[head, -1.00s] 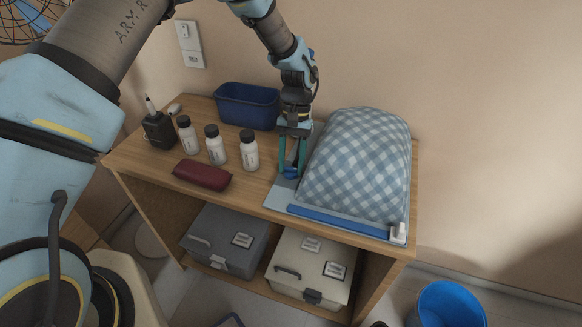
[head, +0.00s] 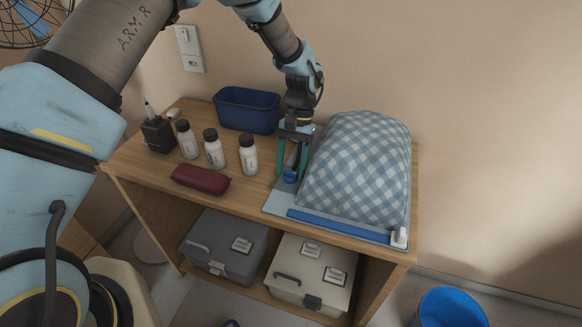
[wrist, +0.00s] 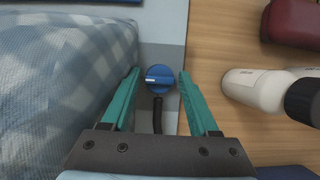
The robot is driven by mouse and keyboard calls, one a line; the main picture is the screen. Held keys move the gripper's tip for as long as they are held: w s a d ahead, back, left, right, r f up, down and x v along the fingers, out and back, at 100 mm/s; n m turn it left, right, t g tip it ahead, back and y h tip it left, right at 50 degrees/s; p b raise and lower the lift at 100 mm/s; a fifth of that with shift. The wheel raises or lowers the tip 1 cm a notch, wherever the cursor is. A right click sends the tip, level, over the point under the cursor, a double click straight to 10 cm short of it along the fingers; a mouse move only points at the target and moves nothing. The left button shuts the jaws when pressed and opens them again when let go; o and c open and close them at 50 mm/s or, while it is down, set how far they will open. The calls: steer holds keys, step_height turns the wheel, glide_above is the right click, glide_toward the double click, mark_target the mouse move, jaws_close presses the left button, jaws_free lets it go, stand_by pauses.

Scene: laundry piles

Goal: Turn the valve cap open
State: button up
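The valve cap (wrist: 159,78) is a round blue knob with a white mark that lies across the wrist view. In the head view the cap (head: 290,176) sits at the left side of the checkered bag. My gripper (head: 291,168) points down at it. In the wrist view the teal fingers of my gripper (wrist: 159,75) stand apart, one on each side of the cap, with a visible gap on both sides. My gripper is open and holds nothing. A dark tube or strip runs from the cap toward my gripper's base.
The checkered bag (head: 358,165) bulges close to my left finger in the wrist view. White bottles (head: 248,154), a dark red pouch (head: 201,179) and a blue bin (head: 247,109) stand left on the wooden table (head: 252,202).

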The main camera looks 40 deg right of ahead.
steer(key=shift+o, duration=1.1)
steer(key=b+v, duration=0.3)
steer(key=v, duration=0.7)
steer(key=shift+r, duration=0.4)
steer(key=shift+w+d, duration=0.1)
steer(key=shift+w, duration=0.05)
steer(key=w+a+r, duration=0.1)
steer(key=w+a, duration=0.1)
steer(key=a, duration=0.1)
steer(key=w+a+n+h, duration=0.1)
steer(key=w+a, duration=0.2)
steer(key=a, duration=0.1)
steer(key=w+a+r+n, duration=0.1)
steer(key=w+a, duration=0.2)
steer(key=a, duration=0.1)
steer(key=shift+w+a+r+h, duration=0.1)
steer(key=shift+w+r+h, duration=0.1)
steer(key=shift+r+h, duration=0.15)
steer(key=w+a+r+n+t+h, duration=0.1)
steer(key=w+a+n, duration=0.15)
steer(key=a, duration=0.95)
steer(key=w+a+r+n+t+h, duration=0.1)
steer(key=a+r+n, duration=0.15)
steer(key=a, duration=0.85)
steer(key=s+a+n+t, duration=0.2)
steer(key=s+a, duration=0.3)
steer(key=a, duration=0.6)
steer(key=shift+s+f+n, duration=0.2)
steer(key=shift+f+n, duration=0.15)
steer(key=shift+n, duration=0.35)
